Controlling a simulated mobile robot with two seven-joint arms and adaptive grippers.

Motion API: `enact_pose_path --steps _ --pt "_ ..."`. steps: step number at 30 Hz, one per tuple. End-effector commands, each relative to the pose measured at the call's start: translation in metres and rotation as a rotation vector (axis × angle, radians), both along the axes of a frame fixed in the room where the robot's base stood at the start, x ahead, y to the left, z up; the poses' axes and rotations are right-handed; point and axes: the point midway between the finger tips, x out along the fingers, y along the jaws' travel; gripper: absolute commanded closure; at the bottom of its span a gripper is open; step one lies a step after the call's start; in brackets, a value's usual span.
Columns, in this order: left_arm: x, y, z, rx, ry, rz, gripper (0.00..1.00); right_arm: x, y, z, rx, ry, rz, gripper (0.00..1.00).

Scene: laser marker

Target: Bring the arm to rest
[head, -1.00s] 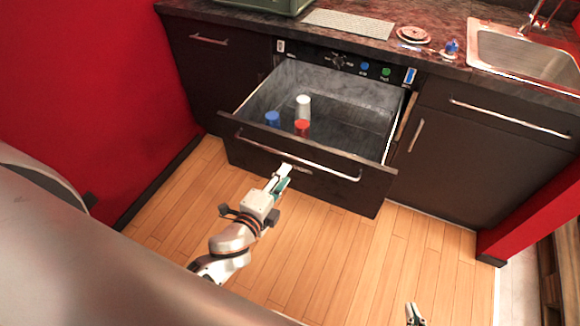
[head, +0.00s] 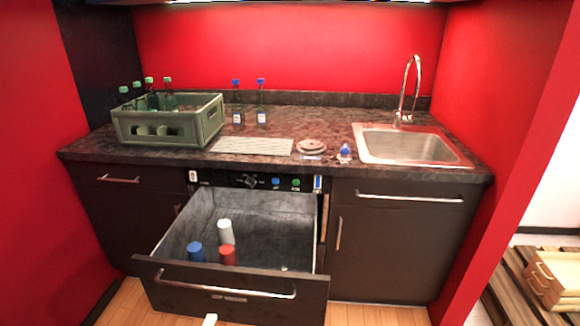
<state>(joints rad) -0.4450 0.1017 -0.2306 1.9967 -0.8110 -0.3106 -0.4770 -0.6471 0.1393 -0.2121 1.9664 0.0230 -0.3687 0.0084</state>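Only a small pale tip of what looks like my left gripper (head: 210,320) shows at the bottom edge of the head view, in front of the open drawer (head: 175,297). The rest of it is below the frame, so its opening is hidden. Nothing is seen in it. My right gripper is out of view. The drawer is pulled out and holds a white cylinder (head: 225,232), a blue one (head: 196,251) and a red one (head: 228,255).
The counter (head: 300,125) above carries a green crate (head: 168,128) of bottles, two blue-capped bottles (head: 249,105), a light grey mat (head: 252,146), a round disc (head: 311,146) and a sink (head: 415,150). Red walls close both sides. A wooden pallet (head: 515,285) lies at right.

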Motion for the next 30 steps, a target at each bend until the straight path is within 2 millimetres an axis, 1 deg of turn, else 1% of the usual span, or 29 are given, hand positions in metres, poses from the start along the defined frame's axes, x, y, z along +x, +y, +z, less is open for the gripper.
enact_pose_path --steps 1,2,6,9,12,15,18,30 --pt "-0.01 0.0 -0.013 -0.081 0.041 0.015 0.77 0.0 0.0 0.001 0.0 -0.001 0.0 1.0" --pt "-0.016 0.0 -0.021 -0.146 0.068 0.028 0.77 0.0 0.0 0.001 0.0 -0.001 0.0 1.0" --pt "-0.054 -0.005 -0.064 -0.501 0.219 0.12 0.77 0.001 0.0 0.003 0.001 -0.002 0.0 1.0" --pt "-0.082 -0.01 -0.089 -0.743 0.323 0.203 0.77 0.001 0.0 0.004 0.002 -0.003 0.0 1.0" --pt "-0.106 -0.015 -0.108 -0.938 0.407 0.281 0.77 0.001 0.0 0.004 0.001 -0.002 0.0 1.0" --pt "-0.122 -0.02 -0.118 -1.068 0.46 0.34 0.77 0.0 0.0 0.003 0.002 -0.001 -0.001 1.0" --pt "-0.13 -0.022 -0.124 -1.133 0.487 0.371 0.77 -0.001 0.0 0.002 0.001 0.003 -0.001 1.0" --pt "-0.131 -0.023 -0.124 -1.148 0.492 0.378 0.77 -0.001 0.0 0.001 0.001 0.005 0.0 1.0"
